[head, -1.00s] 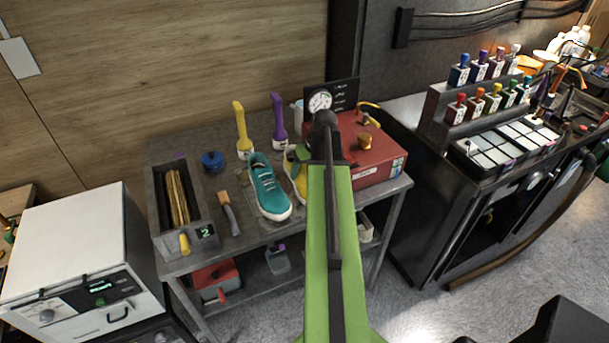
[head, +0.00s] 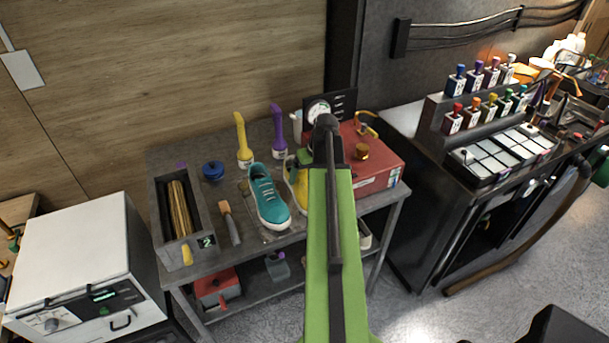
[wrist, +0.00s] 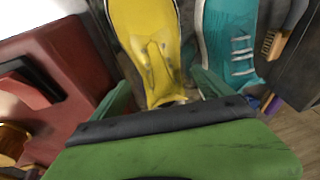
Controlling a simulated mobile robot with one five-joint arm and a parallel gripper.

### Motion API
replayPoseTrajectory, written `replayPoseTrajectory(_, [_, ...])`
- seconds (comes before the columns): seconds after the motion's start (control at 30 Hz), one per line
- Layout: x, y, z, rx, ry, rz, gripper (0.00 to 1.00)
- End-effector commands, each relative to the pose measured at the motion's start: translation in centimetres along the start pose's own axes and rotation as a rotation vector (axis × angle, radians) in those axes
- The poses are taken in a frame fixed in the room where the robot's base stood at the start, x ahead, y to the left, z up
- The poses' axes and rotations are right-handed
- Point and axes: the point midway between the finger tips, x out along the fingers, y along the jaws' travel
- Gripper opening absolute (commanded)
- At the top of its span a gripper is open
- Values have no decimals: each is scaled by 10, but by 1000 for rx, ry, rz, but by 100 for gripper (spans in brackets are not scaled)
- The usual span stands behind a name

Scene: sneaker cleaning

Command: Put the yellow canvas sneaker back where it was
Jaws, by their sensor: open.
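The yellow canvas sneaker (head: 292,174) stands on the grey table, just right of a teal sneaker (head: 268,197), and my arm hides much of it in the head view. In the wrist view the yellow sneaker (wrist: 150,35) has its near end between the green fingers of my gripper (wrist: 162,92). The fingers are apart, one on each side, and I cannot tell whether either touches it. The teal sneaker (wrist: 228,40) lies close beside the right finger there. In the head view my arm hides most of the gripper.
A red box (head: 375,170) with a gauge stands close on the right.

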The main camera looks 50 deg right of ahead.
Motion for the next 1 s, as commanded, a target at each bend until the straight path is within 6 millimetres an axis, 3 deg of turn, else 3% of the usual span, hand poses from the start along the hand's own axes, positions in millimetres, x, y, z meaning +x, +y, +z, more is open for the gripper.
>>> replayPoseTrajectory(0.03, [-22, -2, -2, 0, 0, 0, 89])
replayPoseTrajectory(0.3, [-80, -3, -2, 0, 0, 0, 89])
replayPoseTrajectory(0.43, [-89, -2, -1, -1, 0, 0, 89])
replayPoseTrajectory(0.77, [-87, -3, 0, -2, -1, -1, 89])
replayPoseTrajectory(0.87, [-81, -30, -4, -25, -18, -6, 89])
replayPoseTrajectory(0.97, [-68, -103, -8, -79, -66, -13, 89])
replayPoseTrajectory(1.0, [-61, -141, -7, -109, -91, -12, 89])
